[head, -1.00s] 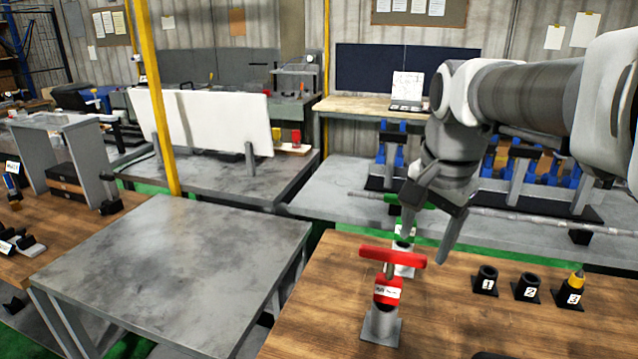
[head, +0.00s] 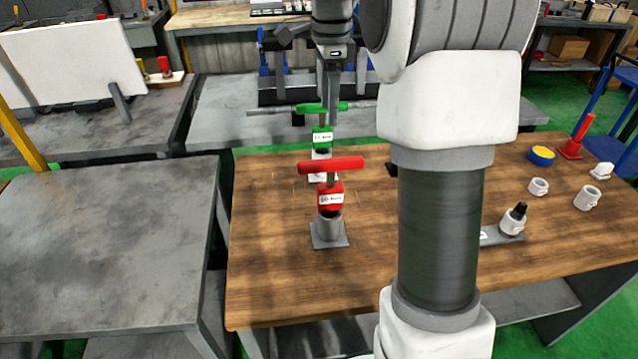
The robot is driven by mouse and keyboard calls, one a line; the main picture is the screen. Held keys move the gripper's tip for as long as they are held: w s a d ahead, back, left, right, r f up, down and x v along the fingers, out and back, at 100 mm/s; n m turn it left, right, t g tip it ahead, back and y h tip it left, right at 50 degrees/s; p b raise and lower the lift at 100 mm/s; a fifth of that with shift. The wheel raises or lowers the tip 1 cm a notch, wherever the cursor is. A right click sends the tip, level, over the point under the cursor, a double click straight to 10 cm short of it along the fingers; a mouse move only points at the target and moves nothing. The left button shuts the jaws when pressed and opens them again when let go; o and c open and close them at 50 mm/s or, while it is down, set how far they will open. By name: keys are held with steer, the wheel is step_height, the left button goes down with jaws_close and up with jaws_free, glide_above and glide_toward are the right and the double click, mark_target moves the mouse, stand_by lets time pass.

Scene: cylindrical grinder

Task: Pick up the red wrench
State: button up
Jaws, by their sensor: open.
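The red wrench (head: 331,166) has a red T-shaped bar on a thin shaft and a red labelled collar. It stands upright in a grey holder (head: 329,231) on the wooden table. My gripper (head: 328,100) is open and points down. In the picture it appears above the red wrench, overlapping the area near the green wrench, and apart from the red bar. The fingertips are hard to make out against the green wrench. The green wrench (head: 322,138) is of the same shape and stands upright behind the red one.
My arm crosses the right half of the view and hides part of the wooden table (head: 270,285). A yellow-topped blue puck (head: 541,155) and white cups (head: 587,197) lie at the right. A bare grey table (head: 100,255) is at the left.

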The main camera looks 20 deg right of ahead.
mark_target(331, 172)
step_height(331, 172, down, 12)
steer(key=shift+w+d+f+b, duration=0.1)
steer(key=shift+w+f+b, duration=0.05)
steer(key=shift+b, duration=0.2)
steer(key=shift+s+d+f, duration=0.1)
steer(key=shift+s+f, duration=0.1)
steer(key=shift+f, duration=1.15)
steer(key=shift+s+d+f, duration=0.1)
steer(key=shift+s+f, duration=0.05)
steer(key=shift+f, duration=1.2)
steer(key=shift+c, duration=0.3)
jaws_close()
steer(key=shift+r, duration=0.15)
